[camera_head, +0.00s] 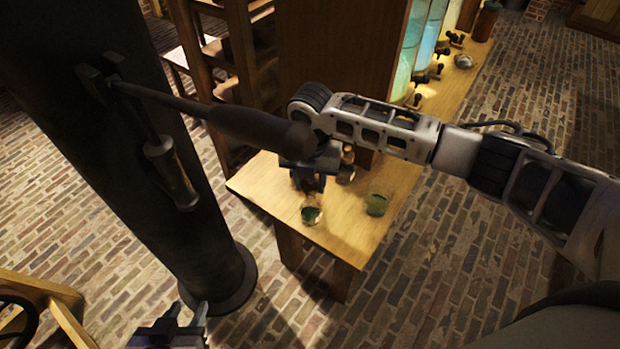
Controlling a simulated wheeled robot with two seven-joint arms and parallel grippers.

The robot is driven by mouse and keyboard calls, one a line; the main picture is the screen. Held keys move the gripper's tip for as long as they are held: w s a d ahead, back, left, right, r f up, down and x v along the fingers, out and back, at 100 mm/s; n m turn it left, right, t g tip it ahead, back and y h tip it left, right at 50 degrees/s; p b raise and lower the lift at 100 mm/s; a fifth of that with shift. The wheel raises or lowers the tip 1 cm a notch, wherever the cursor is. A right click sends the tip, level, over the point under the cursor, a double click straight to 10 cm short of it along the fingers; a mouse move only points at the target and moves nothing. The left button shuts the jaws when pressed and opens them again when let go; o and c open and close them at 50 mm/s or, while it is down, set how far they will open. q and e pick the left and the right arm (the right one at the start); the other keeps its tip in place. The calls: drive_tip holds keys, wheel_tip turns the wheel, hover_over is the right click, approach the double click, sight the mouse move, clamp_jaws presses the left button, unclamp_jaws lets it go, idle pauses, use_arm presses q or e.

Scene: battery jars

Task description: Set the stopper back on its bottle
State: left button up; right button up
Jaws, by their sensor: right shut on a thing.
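My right gripper (308,186) points down over the near end of the wooden table. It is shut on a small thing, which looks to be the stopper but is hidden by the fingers. A small clear glass vessel (312,215) with dark green contents stands just below and in front of this gripper. A small brownish bottle (347,166) stands behind and to the right of the gripper, partly covered by my arm. I cannot tell which is the stopper's bottle. My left gripper (186,317) is at the bottom edge, away from the table, its fingers apart and empty.
A green glass (376,204) stands to the right on the table (268,192). Tall jars with taps (407,63) line the table farther back beside a wooden panel (335,60).

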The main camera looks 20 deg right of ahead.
drive_tip(key=o, duration=0.7)
drive_tip(key=shift+c, duration=0.2)
drive_tip(key=shift+r, duration=0.1)
wheel_tip(320, 180, up, 11)
idle(0.8)
